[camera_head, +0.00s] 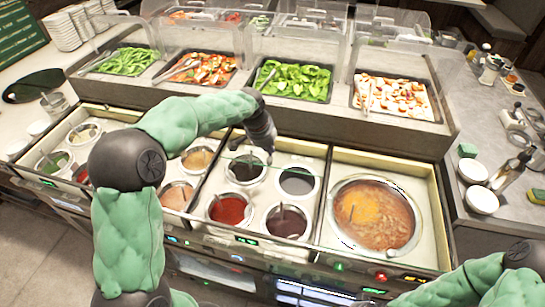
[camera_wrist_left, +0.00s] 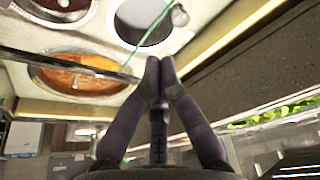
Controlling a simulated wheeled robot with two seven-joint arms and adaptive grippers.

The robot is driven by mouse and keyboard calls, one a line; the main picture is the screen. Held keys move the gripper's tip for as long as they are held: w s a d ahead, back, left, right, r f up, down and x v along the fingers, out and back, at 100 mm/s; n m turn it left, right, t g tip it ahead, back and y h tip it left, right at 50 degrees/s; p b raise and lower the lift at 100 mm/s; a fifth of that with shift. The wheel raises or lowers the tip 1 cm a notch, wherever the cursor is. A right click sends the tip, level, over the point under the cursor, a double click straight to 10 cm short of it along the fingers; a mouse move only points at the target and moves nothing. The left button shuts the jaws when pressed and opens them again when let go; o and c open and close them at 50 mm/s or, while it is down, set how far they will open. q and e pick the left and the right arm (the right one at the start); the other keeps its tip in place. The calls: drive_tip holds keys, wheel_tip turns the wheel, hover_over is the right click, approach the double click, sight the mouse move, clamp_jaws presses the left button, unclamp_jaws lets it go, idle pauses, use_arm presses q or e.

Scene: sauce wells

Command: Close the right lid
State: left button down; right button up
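My left gripper (camera_head: 262,150) is over the sauce wells, near the back edge of the middle section. In the left wrist view its two fingers (camera_wrist_left: 158,72) meet at the tips, with nothing clearly held between them. A thin green line, perhaps a clear lid's edge, passes close by the fingertips. The large right well (camera_head: 347,237) holds orange-brown soup and looks uncovered; it also shows in the left wrist view (camera_wrist_left: 60,92). I cannot clearly make out the right lid. My right arm is at the lower right, its gripper out of view.
Smaller wells of red and dark sauce (camera_head: 230,209) sit left of the soup. Clear covers (camera_head: 395,55) stand above trays of salad (camera_head: 292,80) behind the wells. White bowls (camera_head: 481,200) and bottles stand on the right counter. Stacked plates (camera_head: 63,32) are at the far left.

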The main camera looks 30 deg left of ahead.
sight(277, 167)
use_arm(q)
drive_tip(key=b+x, duration=0.2)
drive_tip(key=x, duration=0.7)
drive_tip(key=shift+s, duration=0.15)
drive_tip(key=shift+f+b, duration=0.3)
drive_tip(key=shift+b, duration=0.1)
drive_tip(key=shift+s+a+r+b, duration=0.1)
drive_tip(key=shift+s+a+b, duration=0.05)
drive_tip(key=shift+s, duration=0.45)
drive_tip(key=shift+s+a+r+b, duration=0.1)
drive_tip(key=shift+s+b, duration=0.1)
drive_tip(key=shift+s, duration=0.45)
drive_tip(key=shift+s+a+r+b, duration=0.1)
drive_tip(key=shift+s+a+b, duration=0.05)
drive_tip(key=shift+s, duration=0.45)
use_arm(e)
drive_tip(key=shift+f, duration=2.05)
